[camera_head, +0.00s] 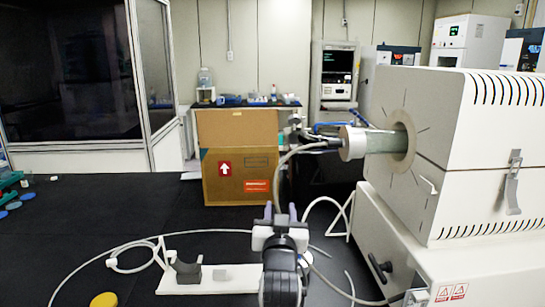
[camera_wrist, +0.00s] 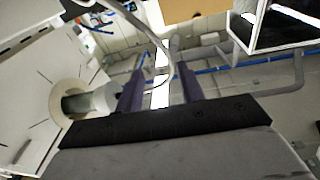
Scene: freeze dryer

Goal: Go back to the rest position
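My gripper (camera_head: 280,211) is raised over the dark table in the head view, with its two purple fingers pointing up and away from me. In the wrist view my gripper (camera_wrist: 159,82) shows its fingers apart, with only background between them. It is open and holds nothing. The white freeze dryer housing (camera_head: 420,120) stands to the right of my gripper, with a round flange and a tube (camera_head: 380,141) sticking out to the left. The tube also shows at the left of the wrist view (camera_wrist: 90,102).
A white stand with a grey cradle (camera_head: 225,277) lies on the table left of my arm, with a thin white hose around it. A yellow disc (camera_head: 104,299) is at front left. A cardboard box (camera_head: 240,178) stands behind. The table's left-middle is mostly clear.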

